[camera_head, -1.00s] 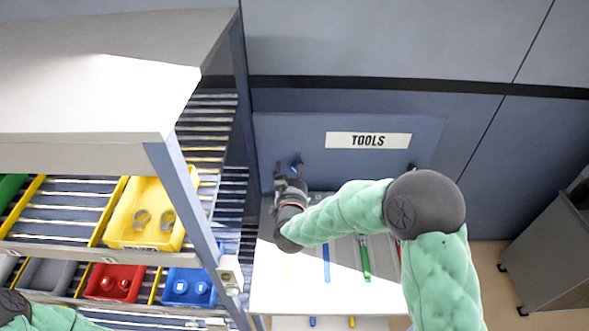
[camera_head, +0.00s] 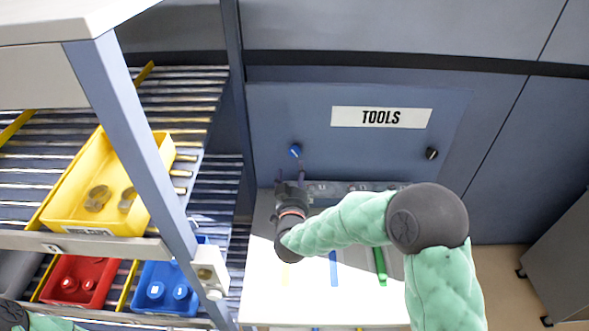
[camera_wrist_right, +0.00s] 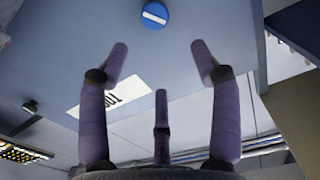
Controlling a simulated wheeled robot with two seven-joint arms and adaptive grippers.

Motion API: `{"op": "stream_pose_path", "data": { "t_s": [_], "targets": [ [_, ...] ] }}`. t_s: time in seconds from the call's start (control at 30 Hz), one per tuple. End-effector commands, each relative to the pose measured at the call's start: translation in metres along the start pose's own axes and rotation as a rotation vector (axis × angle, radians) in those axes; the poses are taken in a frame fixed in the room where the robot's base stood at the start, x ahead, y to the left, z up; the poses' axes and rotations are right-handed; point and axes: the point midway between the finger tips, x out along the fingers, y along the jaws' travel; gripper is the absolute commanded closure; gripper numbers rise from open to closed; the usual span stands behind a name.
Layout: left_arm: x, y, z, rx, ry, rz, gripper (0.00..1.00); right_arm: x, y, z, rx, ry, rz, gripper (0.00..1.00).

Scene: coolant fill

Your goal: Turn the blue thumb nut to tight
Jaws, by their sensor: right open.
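The blue thumb nut (camera_head: 295,151) is a small round knob on the blue-grey panel, left of the TOOLS label. In the right wrist view the nut (camera_wrist_right: 155,15) is at the top edge, with a slightly slanted white bar across its face. My right gripper (camera_head: 291,183) is just below the nut in the head view, apart from it. In the wrist view its fingers (camera_wrist_right: 160,60) are spread and empty, with the nut beyond their tips. My left gripper is out of view.
A black knob (camera_head: 431,153) is at the panel's right side. The TOOLS label (camera_head: 381,117) lies between the knobs. A white worktop (camera_head: 262,292) with coloured tools lies below. A rack with yellow (camera_head: 60,210), red and blue bins stands at left, its post close to my arm.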

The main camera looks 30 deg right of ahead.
Motion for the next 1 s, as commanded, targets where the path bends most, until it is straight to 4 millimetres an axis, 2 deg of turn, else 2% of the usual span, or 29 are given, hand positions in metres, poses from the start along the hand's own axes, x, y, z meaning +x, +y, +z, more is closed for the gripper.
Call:
{"op": "stream_pose_path", "data": {
  "t_s": [0.03,0.1,0.33,0.8,1.0],
  "targets": [
    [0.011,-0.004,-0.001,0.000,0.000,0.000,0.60,0.000,0.000,0.011,0.000,0.001,0.000,0.36],
    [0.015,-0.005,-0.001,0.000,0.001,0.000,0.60,0.000,0.000,0.015,0.001,0.001,0.000,0.36],
    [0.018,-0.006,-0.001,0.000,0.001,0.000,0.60,0.011,0.000,0.017,0.002,0.002,0.002,0.36],
    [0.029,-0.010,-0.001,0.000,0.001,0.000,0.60,0.087,0.000,0.018,0.000,0.001,0.001,0.36],
    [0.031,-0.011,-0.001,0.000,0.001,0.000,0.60,0.105,0.000,0.017,0.001,0.001,0.001,0.36]
  ]
}}
